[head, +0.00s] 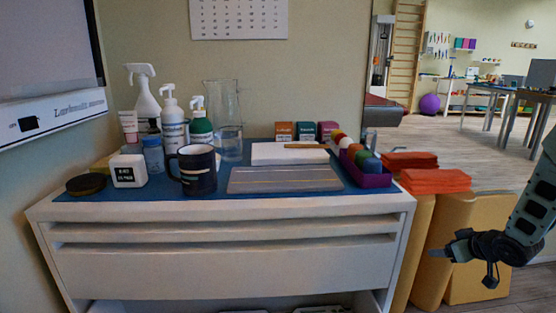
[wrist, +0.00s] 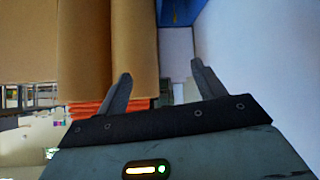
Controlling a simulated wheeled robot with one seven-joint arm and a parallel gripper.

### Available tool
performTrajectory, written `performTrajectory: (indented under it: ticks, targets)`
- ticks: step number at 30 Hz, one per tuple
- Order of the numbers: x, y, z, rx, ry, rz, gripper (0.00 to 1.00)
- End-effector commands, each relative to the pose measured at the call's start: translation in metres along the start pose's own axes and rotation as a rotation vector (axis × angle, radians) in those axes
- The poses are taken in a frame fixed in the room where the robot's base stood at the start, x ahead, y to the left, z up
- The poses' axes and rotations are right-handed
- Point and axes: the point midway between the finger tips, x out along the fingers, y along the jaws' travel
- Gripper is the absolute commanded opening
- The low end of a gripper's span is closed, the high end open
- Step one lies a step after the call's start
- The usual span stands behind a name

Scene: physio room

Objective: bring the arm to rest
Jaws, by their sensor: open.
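My gripper (head: 440,254) is at the right of the head view, out to the right of the white cabinet (head: 215,265) and in front of the yellow padded blocks (head: 478,240). In the wrist view its two fingers (wrist: 160,71) stand apart with nothing between them. My arm comes in from the right edge of the head view. The gripper is below the level of the cabinet top.
On the cabinet's blue mat (head: 215,192) stand a dark mug (head: 198,172), bottles, a glass jug (head: 222,115), a grey board (head: 285,179) and a purple tray (head: 374,179). Orange towels (head: 435,181) lie beside the cabinet. Open floor (head: 440,140) lies behind.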

Motion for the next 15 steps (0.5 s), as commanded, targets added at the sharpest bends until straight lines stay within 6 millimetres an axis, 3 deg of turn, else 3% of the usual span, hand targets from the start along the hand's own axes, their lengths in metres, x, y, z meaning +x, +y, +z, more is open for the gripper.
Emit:
performTrajectory:
  ticks: [6,11,15]
  targets:
    - [-0.058,-0.042,-0.037,0.049,-0.168,0.1,0.69]
    - [-0.119,-0.094,-0.039,0.123,-0.329,0.128,0.69]
    - [-0.172,-0.142,-0.027,0.189,-0.459,0.111,0.69]
